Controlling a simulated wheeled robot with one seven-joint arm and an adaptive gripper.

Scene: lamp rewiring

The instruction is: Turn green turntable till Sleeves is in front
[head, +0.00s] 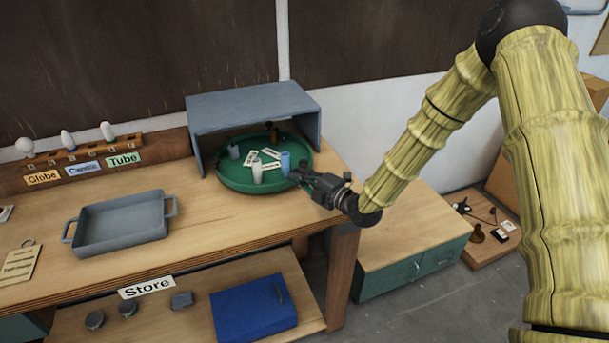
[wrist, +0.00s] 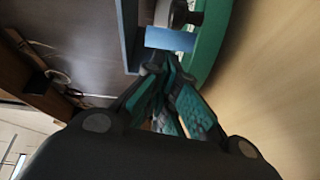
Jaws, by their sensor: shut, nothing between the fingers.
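The green turntable (head: 232,184) sits on the bench, partly under a grey hood. It carries several small items and white labels, whose words are too small to read. A white cylinder (head: 257,173) and a blue cylinder (head: 285,163) stand near its front and right edge. Darker pieces at its back are in the hood's shade. My gripper (head: 297,175) is shut and empty at the turntable's right rim, beside the blue cylinder. In the wrist view the fingertips (wrist: 165,75) are close to a blue piece and the green rim (wrist: 212,45). I cannot tell if they touch.
The grey hood (head: 250,102) covers the back of the turntable, with walls at its sides. A grey tray (head: 122,228) lies left on the bench, and a bulb rack (head: 75,154) stands behind it. Bare wood is free in front of the turntable.

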